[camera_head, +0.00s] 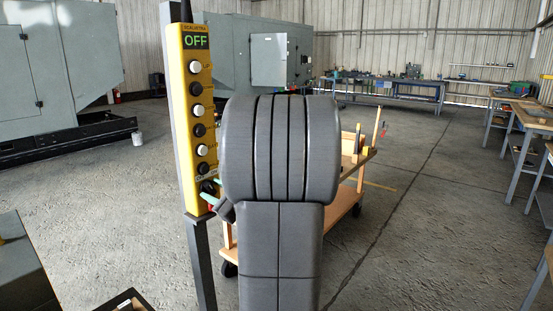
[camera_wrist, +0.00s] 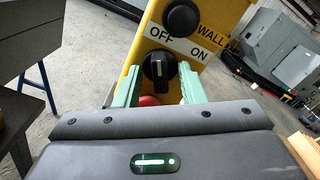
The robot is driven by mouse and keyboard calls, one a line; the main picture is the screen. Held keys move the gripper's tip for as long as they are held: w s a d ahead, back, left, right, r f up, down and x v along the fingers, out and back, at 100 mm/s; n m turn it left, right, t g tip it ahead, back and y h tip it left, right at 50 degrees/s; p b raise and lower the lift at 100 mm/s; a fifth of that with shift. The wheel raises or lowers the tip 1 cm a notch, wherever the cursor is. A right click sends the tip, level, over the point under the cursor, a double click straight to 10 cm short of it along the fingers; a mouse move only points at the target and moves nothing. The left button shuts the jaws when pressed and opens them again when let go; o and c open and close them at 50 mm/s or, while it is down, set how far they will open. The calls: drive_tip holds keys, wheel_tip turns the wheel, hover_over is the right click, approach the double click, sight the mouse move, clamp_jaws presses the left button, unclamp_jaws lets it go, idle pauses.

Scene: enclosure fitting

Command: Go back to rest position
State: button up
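My gripper (camera_head: 209,191) is at the lower end of a yellow control box (camera_head: 188,105) on a grey post. In the wrist view its two green fingers (camera_wrist: 159,80) stand apart, with nothing held between them. A black rotary knob (camera_wrist: 158,68) shows between and just beyond the fingertips, below the OFF and ON labels. A red part (camera_wrist: 150,100) is partly hidden low between the fingers. The display (camera_head: 195,41) on the box reads OFF.
My arm hides the middle of the head view. A wooden cart (camera_head: 345,205) stands behind it. Grey machine cabinets (camera_head: 55,70) stand at left and workbenches (camera_head: 525,115) at right. Open concrete floor lies right of the cart.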

idle(0.4)
drive_tip(key=v, duration=1.3)
drive_tip(key=x, duration=1.2)
drive_tip(key=shift+w+a, duration=0.2)
drive_tip(key=shift+a, duration=0.1)
drive_tip(key=shift+w+a+r+p, duration=0.2)
drive_tip(key=shift+p, duration=0.4)
drive_tip(key=shift+d+r+m+p, duration=0.1)
drive_tip(key=shift+m+p, duration=0.7)
drive_tip(key=shift+p, duration=0.05)
drive_tip(key=m+p, duration=0.4)
drive_tip(key=p, duration=0.3)
drive_tip(key=shift+m, duration=0.4)
drive_tip(key=m+p, duration=0.5)
drive_tip(key=p, duration=0.3)
drive_tip(key=shift+m+p, duration=0.3)
drive_tip(key=shift+m, duration=0.1)
drive_tip(key=b+v, duration=0.2)
drive_tip(key=v, duration=0.4)
drive_tip(key=shift+s+f, duration=0.15)
drive_tip(key=shift+f, duration=0.15)
